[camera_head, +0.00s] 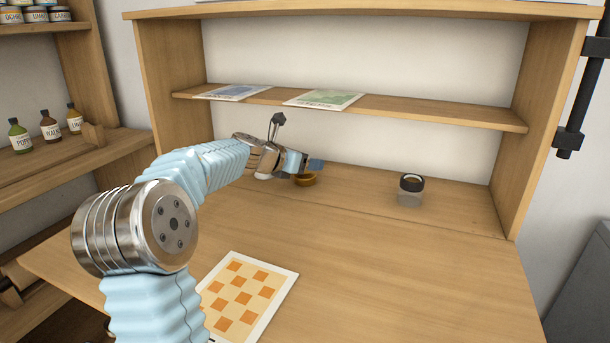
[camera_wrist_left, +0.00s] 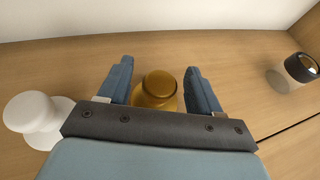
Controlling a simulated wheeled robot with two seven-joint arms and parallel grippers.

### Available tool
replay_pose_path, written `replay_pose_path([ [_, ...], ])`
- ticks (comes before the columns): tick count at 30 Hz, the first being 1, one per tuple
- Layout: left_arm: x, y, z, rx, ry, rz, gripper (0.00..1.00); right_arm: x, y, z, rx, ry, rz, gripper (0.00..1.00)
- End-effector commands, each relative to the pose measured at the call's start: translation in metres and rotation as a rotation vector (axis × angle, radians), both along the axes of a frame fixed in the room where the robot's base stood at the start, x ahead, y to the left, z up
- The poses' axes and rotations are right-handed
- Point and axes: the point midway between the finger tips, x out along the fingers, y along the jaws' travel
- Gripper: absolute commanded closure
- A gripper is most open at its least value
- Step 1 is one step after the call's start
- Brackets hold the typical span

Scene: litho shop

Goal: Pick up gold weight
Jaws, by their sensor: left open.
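The gold weight (camera_wrist_left: 157,88) is a round, knobbed golden piece standing on the wooden desk (camera_head: 370,245). In the left wrist view it sits between the two blue fingers of my left gripper (camera_wrist_left: 160,86), with a gap visible on each side. In the head view the gold weight (camera_head: 306,180) is partly covered by my left gripper (camera_head: 310,164), which is at the back of the desk. My left gripper is open. My right gripper is not in view.
A white knobbed weight (camera_wrist_left: 37,115) stands left of my left gripper, mostly hidden in the head view. A dark-topped clear jar (camera_head: 410,190) stands to the right. An orange checkered print (camera_head: 243,297) lies in front. A shelf (camera_head: 420,112) with prints spans above.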

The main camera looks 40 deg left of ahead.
Motion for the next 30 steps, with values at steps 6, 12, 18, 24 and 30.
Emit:
replay_pose_path([
  [6,-0.0003,-0.0001,0.0,0.0,0.0,-0.001,0.54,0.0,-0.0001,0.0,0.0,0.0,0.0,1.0],
  [12,-0.0005,-0.0001,0.0003,0.0,0.0,0.0,0.85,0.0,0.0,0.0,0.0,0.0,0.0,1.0],
  [18,-0.0005,-0.0001,0.001,0.0,-0.001,0.0,1.0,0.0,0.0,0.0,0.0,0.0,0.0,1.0],
  [24,-0.0005,-0.0002,0.0026,0.001,-0.004,0.0,1.0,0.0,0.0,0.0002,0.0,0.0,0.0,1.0],
  [30,-0.0002,-0.0006,0.0082,0.001,-0.005,-0.002,1.0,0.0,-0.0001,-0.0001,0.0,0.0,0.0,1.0],
])
